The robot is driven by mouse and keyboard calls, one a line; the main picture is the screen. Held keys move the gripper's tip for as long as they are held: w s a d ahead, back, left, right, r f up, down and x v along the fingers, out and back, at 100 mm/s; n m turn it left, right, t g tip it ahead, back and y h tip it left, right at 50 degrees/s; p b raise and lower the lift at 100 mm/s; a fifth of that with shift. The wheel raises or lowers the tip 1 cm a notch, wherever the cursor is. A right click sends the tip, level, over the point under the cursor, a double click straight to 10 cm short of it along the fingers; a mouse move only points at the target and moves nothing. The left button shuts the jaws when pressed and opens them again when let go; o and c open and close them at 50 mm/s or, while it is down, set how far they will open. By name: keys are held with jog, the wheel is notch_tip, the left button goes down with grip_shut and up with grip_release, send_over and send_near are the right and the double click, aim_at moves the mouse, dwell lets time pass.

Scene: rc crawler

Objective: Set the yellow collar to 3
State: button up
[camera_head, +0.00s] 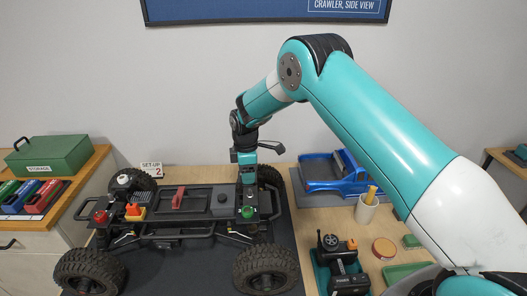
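No yellow collar can be made out in the camera_head view. The crawler chassis (195,201) stands on a dark mat (190,270), its body shell off. A red knob (100,216) shows at its left front corner and a green knob (247,212) at its right front corner. My gripper (247,182) points down over the right end of the chassis, just behind the green knob. It hides what lies there. The fingers are small and dark, so I cannot tell whether they are open or touch anything.
A blue truck body (340,173) sits at the back right. A white cup (366,209), a dark tool in a teal tray (342,268) and a round tin (384,248) stand right of the mat. A set-up card (151,170) stands behind the chassis. A green box (50,155) is left.

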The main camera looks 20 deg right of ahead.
jog(key=shift+w+r+n+b, duration=0.1)
jog(key=shift+r+n+b, duration=0.2)
jog(key=shift+r+b, duration=0.3)
notch_tip(320, 180, up, 16)
jog(key=b, duration=0.4)
jog(key=s+a+r+m+b, duration=0.1)
jog(key=s+m, duration=0.1)
jog(key=s, duration=0.6)
jog(key=s+a+r+m+y, duration=0.1)
jog(key=s, duration=0.6)
jog(key=s+a+r+m+y+b, duration=0.1)
jog(key=s+m, duration=0.1)
jog(key=s, duration=0.6)
jog(key=shift+s+a+m+b, duration=0.3)
jog(key=shift+r, duration=0.1)
